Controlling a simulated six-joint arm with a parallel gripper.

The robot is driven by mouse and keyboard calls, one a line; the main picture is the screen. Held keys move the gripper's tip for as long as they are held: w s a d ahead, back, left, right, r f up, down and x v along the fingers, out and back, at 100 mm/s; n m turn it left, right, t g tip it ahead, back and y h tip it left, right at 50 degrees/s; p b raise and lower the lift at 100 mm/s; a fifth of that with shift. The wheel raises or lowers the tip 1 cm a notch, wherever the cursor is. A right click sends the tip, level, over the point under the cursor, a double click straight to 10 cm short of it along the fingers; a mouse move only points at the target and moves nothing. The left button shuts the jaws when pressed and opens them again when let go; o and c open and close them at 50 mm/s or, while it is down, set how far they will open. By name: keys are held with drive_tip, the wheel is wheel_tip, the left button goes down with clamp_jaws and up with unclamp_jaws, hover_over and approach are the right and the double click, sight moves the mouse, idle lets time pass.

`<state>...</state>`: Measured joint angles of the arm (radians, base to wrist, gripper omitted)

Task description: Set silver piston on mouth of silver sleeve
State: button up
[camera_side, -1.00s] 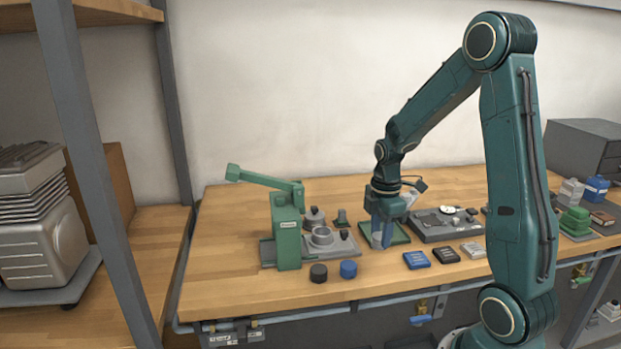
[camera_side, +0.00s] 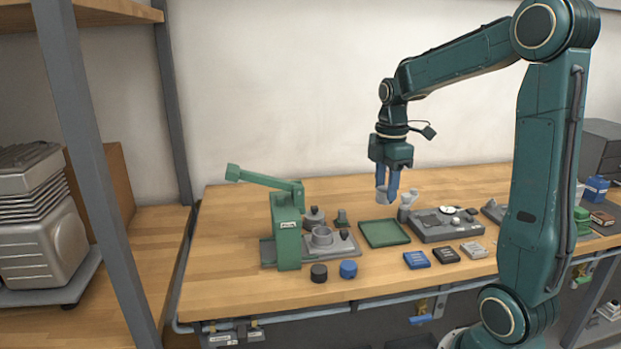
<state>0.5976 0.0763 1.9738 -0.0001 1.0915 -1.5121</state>
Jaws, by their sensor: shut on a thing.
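My gripper (camera_side: 388,190) is shut on the silver piston (camera_side: 382,196), a small pale grey cylinder. It holds the piston in the air above the back of the green tray (camera_side: 384,243). The silver sleeve appears to be the open grey ring (camera_side: 321,240) on the grey plate beside the green press, left of and below the piston. The piston and this ring are well apart. The fingers cover part of the piston.
The green lever press (camera_side: 287,232) stands left of the ring, its arm raised to the left. Black (camera_side: 319,273) and blue (camera_side: 348,269) round pieces lie in front. A grey fixture (camera_side: 445,228) stands right of the tray. The green tray looks empty.

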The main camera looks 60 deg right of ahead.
drive_tip(key=shift+w, duration=0.1)
idle(0.4)
drive_tip(key=shift+w+d+f, duration=0.1)
drive_tip(key=shift+w+f, duration=0.1)
drive_tip(key=shift+w, duration=0.4)
drive_tip(key=w+f, duration=0.4)
drive_tip(key=w, duration=0.3)
drive_tip(key=w+f, duration=0.3)
drive_tip(key=w, duration=0.5)
drive_tip(key=shift+f, duration=0.4)
drive_tip(key=shift+f, duration=0.2)
drive_tip(key=shift+f, duration=2.25)
drive_tip(key=shift+f, duration=0.95)
idle(0.5)
drive_tip(key=o, duration=1.5)
drive_tip(key=shift+r, duration=0.1)
